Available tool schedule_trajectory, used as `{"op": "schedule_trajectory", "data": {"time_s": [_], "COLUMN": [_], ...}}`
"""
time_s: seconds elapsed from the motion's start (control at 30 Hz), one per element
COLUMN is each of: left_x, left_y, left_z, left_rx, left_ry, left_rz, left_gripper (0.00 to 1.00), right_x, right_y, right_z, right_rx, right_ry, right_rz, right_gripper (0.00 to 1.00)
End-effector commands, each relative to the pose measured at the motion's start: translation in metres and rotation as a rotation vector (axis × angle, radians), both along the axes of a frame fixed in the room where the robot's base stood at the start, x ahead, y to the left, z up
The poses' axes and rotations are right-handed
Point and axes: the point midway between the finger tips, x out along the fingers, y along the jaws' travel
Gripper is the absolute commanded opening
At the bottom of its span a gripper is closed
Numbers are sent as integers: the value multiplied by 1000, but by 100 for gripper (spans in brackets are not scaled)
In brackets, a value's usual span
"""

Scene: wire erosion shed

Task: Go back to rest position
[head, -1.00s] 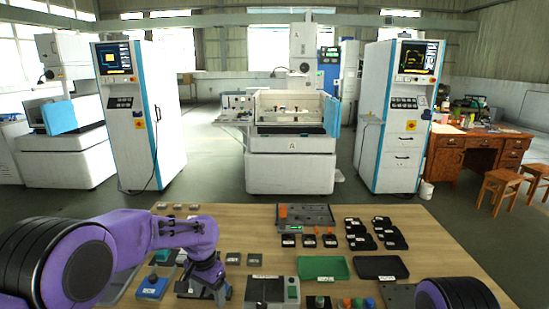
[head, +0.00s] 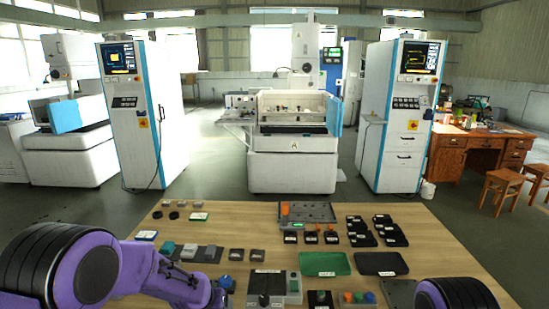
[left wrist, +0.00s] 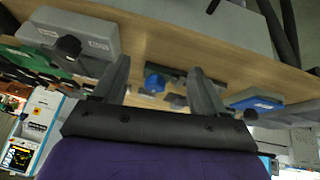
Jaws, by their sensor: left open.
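My left arm enters the head view from the left, low over the table's front left. Its purple wrist (head: 190,288) is at the bottom edge, and its fingers are not clear there. In the left wrist view my left gripper (left wrist: 158,70) has its two dark fingers spread apart with nothing held between them. Part of the wooden table (head: 235,225) and a blue knob (left wrist: 155,83) show beyond the fingers. Of my right arm only a dark rounded link shows at the bottom right of the head view; its gripper is out of view.
Farther right are a green tray (head: 325,264), a black tray (head: 380,264) and several black parts. The table's back left middle is mostly bare.

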Motion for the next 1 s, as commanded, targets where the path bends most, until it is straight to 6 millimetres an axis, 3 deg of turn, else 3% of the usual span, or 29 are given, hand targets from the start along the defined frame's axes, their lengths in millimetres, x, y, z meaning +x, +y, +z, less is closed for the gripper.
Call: {"op": "schedule_trajectory", "data": {"time_s": [0.03, 0.13, 0.2, 0.3, 0.4, 0.5, 0.6, 0.67, 1.0], "left_x": [-21, -76, -129, -211, -289, -350, -385, -393, -396], "left_y": [11, 42, 67, 98, 120, 128, 132, 133, 133], "left_z": [-27, -75, -103, -128, -141, -149, -157, -162, -163], "left_rx": [-16, -34, -25, 15, 70, 116, 142, 148, 150], "left_ry": [-15, -69, -91, -85, -29, 75, 153, 173, 180], "left_rz": [72, 249, 370, 506, 589, 609, 614, 616, 614], "left_gripper": [72, 72, 72, 72, 72, 72, 72, 72, 72], "right_x": [0, 0, 0, 0, 0, 0, 0, 0, 0], "right_y": [0, 0, 0, 0, 0, 0, 0, 0, 0], "right_z": [-3, -6, -9, -12, -16, -18, -20, -21, -20], "right_rx": [0, 0, 0, 0, 0, 0, 0, 0, 0], "right_ry": [0, 0, 0, 0, 0, 0, 0, 0, 0], "right_rz": [0, 0, 0, 0, 0, 0, 0, 0, 0], "right_gripper": [43, 43, 43, 43, 43, 43, 43, 43, 43]}}
